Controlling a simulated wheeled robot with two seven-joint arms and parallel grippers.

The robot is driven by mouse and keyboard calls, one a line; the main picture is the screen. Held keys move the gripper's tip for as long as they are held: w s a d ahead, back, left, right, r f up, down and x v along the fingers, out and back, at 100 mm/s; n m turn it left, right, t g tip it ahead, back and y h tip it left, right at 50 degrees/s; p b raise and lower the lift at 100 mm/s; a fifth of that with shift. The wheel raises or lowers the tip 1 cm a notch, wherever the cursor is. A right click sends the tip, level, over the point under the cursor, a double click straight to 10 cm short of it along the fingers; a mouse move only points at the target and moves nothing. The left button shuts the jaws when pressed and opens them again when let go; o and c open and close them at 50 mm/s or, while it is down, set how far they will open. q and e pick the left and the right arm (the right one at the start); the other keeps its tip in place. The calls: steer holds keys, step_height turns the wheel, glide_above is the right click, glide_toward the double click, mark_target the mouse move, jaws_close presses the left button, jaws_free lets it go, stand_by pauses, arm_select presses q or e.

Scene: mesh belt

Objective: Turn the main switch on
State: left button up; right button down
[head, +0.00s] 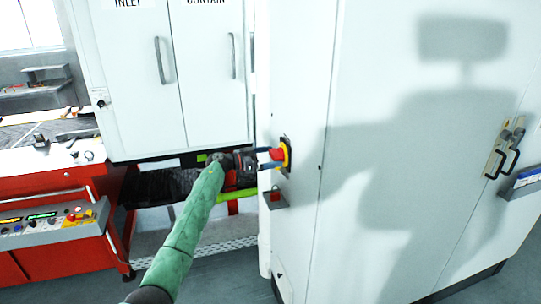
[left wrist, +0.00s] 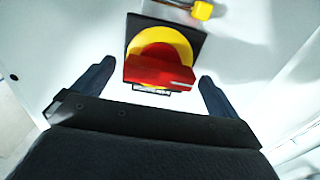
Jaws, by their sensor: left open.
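The main switch (head: 279,155) is a red rotary handle on a yellow disc with a black backing plate, mounted on the side of the white cabinet. In the left wrist view the red handle (left wrist: 160,70) fills the middle, with its bar lying roughly across the picture. My left gripper (head: 268,159) is open in front of the switch. In the left wrist view its two dark fingertips stand apart, one to the left and one to the right of the red handle. I cannot tell whether either finger touches it. My right gripper is not in view.
The tall white cabinet (head: 365,60) fills the right side, with a latch handle (head: 505,148) at far right. A small box with a red patch (head: 275,198) hangs below the switch. A red machine with a control panel (head: 50,225) stands left. A yellow tag (left wrist: 202,10) is above the switch.

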arm_select(q)
steer(key=shift+d, duration=0.2)
steer(key=c, duration=1)
